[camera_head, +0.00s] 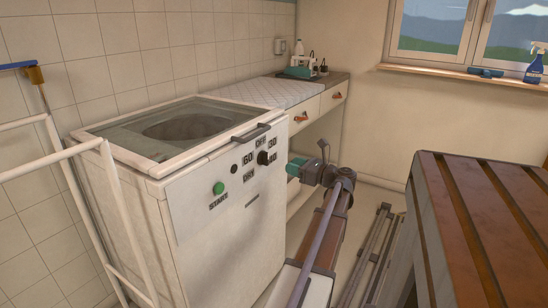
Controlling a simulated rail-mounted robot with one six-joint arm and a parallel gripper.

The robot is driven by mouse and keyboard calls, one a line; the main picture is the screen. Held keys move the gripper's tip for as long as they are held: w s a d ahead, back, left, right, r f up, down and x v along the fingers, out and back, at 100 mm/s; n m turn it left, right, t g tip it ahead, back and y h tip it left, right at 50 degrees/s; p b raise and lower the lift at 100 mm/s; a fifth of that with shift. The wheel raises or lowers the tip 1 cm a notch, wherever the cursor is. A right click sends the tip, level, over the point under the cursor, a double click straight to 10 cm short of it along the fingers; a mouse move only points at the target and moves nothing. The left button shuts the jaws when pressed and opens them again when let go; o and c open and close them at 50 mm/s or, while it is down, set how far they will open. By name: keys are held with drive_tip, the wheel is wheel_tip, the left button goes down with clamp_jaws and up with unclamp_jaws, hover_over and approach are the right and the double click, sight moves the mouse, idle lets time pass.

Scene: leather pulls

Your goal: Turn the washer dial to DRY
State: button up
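The white top-loading washer (235,245) stands left of centre, its front panel facing right. Its black dial (263,158) is on the upper right of the panel, ringed by labels OFF, 30, 40, 60 and DRY. The DRY label (249,175) is at the dial's lower left. The dial's pointer is too small to read. My gripper (292,167) has teal fingers pointing left toward the panel. It appears a short way right of the dial, with a visible gap and no contact. Whether its fingers are open or shut is too small to tell.
A green START button (218,188) and a lid handle (250,138) are on the washer. A white rail frame (75,150) stands at left. A drawer counter (305,92) is behind. A slatted wooden bench (480,220) fills the right. A blue spray bottle (536,68) stands on the sill.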

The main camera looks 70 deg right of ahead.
sight(268, 158)
drive_tip(key=x, duration=1)
clamp_jaws()
